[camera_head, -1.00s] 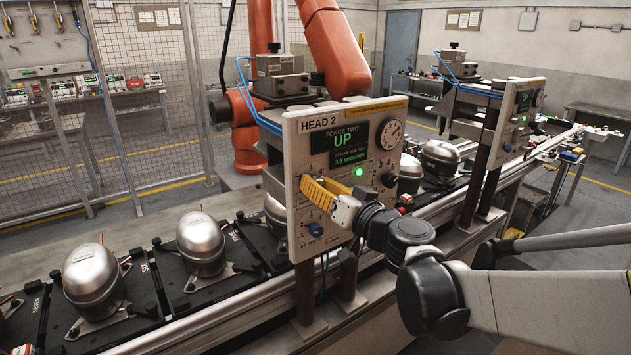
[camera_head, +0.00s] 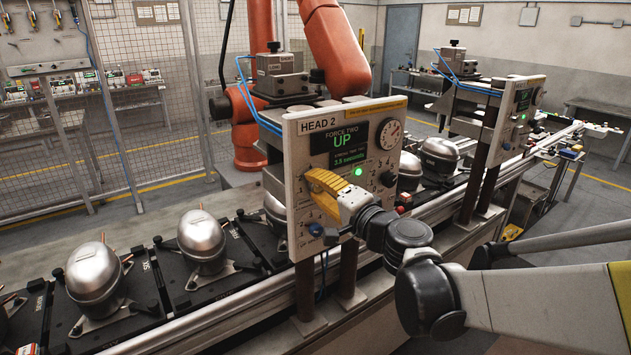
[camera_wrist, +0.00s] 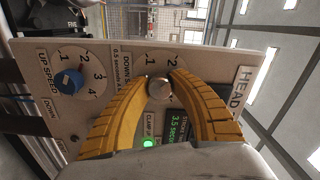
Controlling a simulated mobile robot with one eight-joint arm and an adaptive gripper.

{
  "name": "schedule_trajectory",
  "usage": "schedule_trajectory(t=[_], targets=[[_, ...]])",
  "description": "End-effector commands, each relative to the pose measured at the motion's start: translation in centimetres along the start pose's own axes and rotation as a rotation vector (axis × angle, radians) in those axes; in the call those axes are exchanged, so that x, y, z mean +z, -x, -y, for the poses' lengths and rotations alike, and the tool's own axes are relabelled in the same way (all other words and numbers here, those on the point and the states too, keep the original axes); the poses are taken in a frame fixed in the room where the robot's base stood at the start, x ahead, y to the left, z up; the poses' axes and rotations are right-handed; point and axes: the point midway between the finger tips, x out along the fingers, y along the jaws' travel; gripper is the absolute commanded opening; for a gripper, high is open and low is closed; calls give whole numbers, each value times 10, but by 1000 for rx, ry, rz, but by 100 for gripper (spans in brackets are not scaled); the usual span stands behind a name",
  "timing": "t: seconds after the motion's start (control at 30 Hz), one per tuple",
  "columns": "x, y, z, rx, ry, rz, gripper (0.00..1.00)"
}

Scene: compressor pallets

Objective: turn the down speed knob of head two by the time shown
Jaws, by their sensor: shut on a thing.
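The head two panel (camera_head: 300,150) stands upright on posts, with a HEAD 2 label and a screen (camera_head: 347,143) showing FORCE TWO, UP and a small line in seconds. That line reads about 3.5 in the wrist view (camera_wrist: 178,128). The down speed knob (camera_wrist: 158,88) is a round silver knob between dial numbers, seen in the wrist view. My gripper (camera_wrist: 159,84) has its two yellow fingers shut on this knob from both sides. In the head view my gripper (camera_head: 312,182) covers the knob. The blue up speed knob (camera_wrist: 69,81) sits beside it, untouched.
A green lamp (camera_head: 358,171), a black knob (camera_head: 388,178) and a gauge (camera_head: 389,133) are on the same panel. Compressors (camera_head: 202,237) on black pallets line the conveyor below. A second panel (camera_head: 518,110) stands farther right. An orange robot arm stands behind.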

Motion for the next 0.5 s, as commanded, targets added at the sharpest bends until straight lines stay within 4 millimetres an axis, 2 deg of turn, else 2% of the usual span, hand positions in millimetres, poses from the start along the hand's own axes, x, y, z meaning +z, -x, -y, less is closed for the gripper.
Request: schedule_trajectory(t=[0.5], targets=[[0,0,0,0,-489,0,0]])
